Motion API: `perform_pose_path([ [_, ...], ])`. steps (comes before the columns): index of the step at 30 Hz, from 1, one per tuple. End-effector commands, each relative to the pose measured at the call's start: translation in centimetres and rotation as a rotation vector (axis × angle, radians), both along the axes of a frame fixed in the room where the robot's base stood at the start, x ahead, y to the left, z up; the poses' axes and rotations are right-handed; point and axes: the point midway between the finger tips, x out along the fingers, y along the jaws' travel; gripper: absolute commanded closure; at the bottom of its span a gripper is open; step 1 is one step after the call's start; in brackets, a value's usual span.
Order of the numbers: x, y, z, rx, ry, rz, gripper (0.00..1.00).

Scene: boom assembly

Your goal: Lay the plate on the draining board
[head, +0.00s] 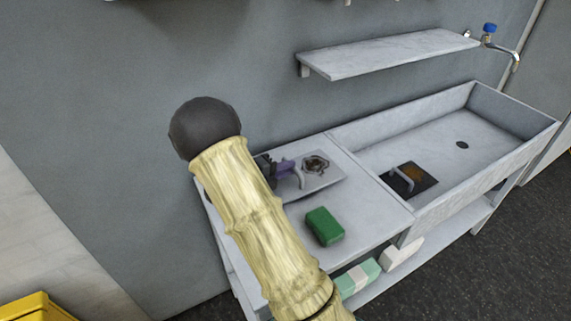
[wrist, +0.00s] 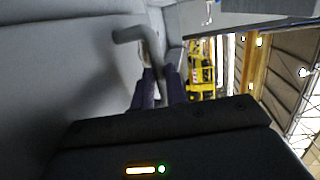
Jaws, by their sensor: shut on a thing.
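My gripper (head: 288,172), with purple fingers, is over the draining board (head: 362,208) in the head view. It is shut on the grey curved handle of a light grey plate (head: 322,181). The plate has a dark brownish patch and appears roughly level over the board's back part; I cannot tell if it touches the board. My forearm hides the board's left part.
A green block (head: 324,226) lies on the board in front of the plate. A dark square piece with a grey handle (head: 427,181) is in the basin (head: 470,125) at right. A shelf (head: 385,54) and blue-topped tap (head: 490,29) are above. Pale blocks (head: 401,252) sit on the lower shelf.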

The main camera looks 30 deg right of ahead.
Motion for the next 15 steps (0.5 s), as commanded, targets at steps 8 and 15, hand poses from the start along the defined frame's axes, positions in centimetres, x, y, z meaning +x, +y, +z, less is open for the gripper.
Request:
perform_pose_path([
  [8,0.1,-0.1,-1.8,-0.005,-0.004,-0.001,1.00],
  [15,0.0,-0.1,-1.9,-0.004,-0.005,-0.001,1.00],
])
